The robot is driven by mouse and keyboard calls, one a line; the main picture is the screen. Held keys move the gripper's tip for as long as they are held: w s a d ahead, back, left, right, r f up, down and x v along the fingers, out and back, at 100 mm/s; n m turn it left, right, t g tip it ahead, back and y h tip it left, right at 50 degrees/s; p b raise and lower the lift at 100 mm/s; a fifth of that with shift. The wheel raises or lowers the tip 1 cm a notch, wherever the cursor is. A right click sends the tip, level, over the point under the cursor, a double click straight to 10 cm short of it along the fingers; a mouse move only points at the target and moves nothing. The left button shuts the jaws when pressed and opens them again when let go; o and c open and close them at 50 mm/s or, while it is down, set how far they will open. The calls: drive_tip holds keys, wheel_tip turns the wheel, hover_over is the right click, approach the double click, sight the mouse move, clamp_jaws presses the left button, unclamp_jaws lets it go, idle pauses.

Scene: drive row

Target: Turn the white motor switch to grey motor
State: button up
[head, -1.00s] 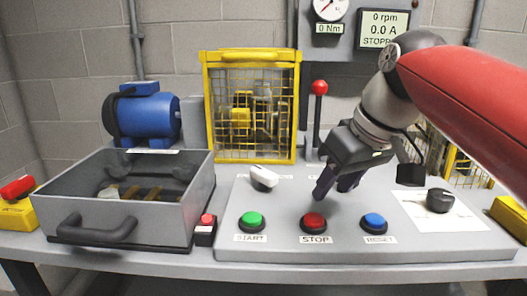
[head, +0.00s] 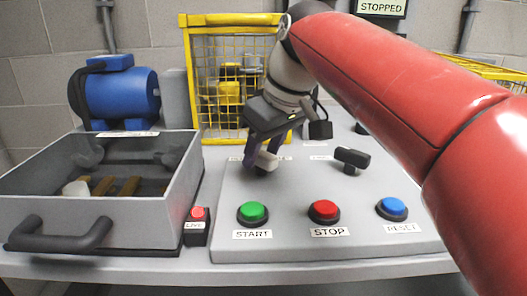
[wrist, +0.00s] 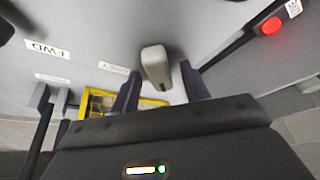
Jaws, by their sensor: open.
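The white motor switch (head: 266,161) is a pale knob on the back left of the grey panel. In the wrist view the switch (wrist: 156,66) points nearly straight up the picture, slightly tilted. My gripper (head: 259,160) is open, down at the switch. In the wrist view its dark fingers stand on either side of the knob's near end, with a gap visible on each side. Small labels sit by the switch; one (wrist: 114,68) is too blurred to read. A blue motor (head: 122,92) stands at the back left. I cannot make out a grey motor for certain.
A black T-shaped switch (head: 351,158) is right of my gripper. Green START (head: 253,212), red STOP (head: 325,211) and blue RESET (head: 392,208) buttons line the front. A grey tray (head: 160,212) is at left, a yellow cage (head: 187,80) behind. My red arm covers the right.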

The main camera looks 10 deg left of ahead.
drive_tip(key=shift+c, duration=0.2)
drive_tip(key=c, duration=0.9)
drive_tip(key=shift+c, duration=0.2)
drive_tip(key=shift+m, duration=0.3)
drive_tip(key=m+t+h+p, duration=0.1)
drive_tip(key=m, duration=0.3)
drive_tip(key=m+h+p, duration=0.1)
drive_tip(key=m, duration=0.1)
drive_tip(key=m+t+h+p, duration=0.1)
drive_tip(key=m, duration=0.2)
drive_tip(key=shift+a+r, duration=0.1)
drive_tip(key=shift+a, duration=0.1)
drive_tip(key=m+h+p, duration=0.1)
drive_tip(key=m, duration=0.3)
drive_tip(key=shift+a+h+p, duration=0.15)
drive_tip(key=shift+h+p, duration=0.2)
drive_tip(key=shift+h, duration=0.05)
drive_tip(key=shift+a+m+g+h, duration=0.1)
drive_tip(key=shift+m+g+h, duration=0.35)
drive_tip(key=shift+m, duration=1.75)
drive_tip(key=shift+h, duration=0.25)
